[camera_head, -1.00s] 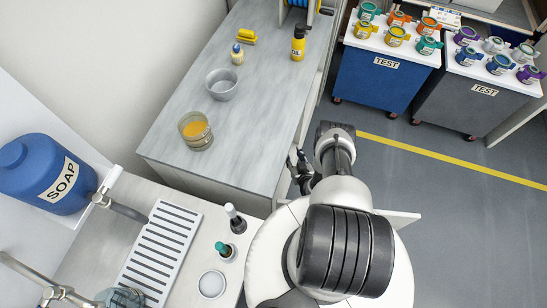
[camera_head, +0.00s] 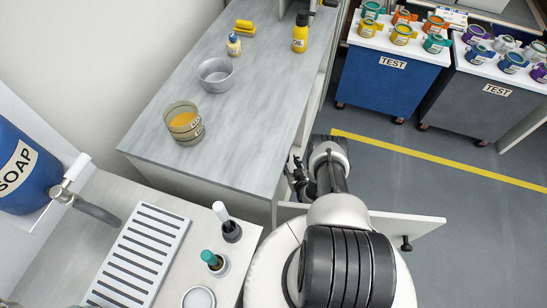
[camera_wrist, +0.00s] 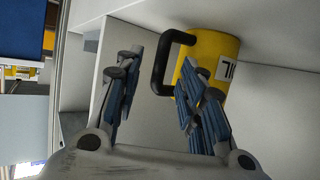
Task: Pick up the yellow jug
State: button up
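The yellow jug (camera_wrist: 218,55) shows in the wrist view, inside a pale cabinet compartment, with a white label and a black handle (camera_wrist: 158,65) towards the left. My gripper (camera_wrist: 158,80) is open, with its blue-padded fingers apart. The handle shows between and beyond the fingertips, and the right finger covers part of the jug. I cannot tell whether the fingers touch it. In the head view my gripper (camera_head: 298,178) is at the side of the grey counter, mostly hidden by my arm. The jug is not visible there.
An open cabinet door (camera_head: 415,228) with a dark knob stands beside my arm. The grey counter (camera_head: 160,150) bears a glass jar (camera_head: 184,122), a metal bowl (camera_head: 216,74) and a yellow bottle (camera_head: 300,34). Floor right of my arm is clear up to the carts.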

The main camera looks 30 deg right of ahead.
jog(key=x, duration=0.2)
jog(key=shift+w+f+b, duration=0.2)
jog(key=shift+w+b, duration=0.1)
jog(key=shift+b, duration=0.1)
jog(key=shift+c, duration=0.5)
grip_shut()
jog(key=shift+d+r, duration=0.1)
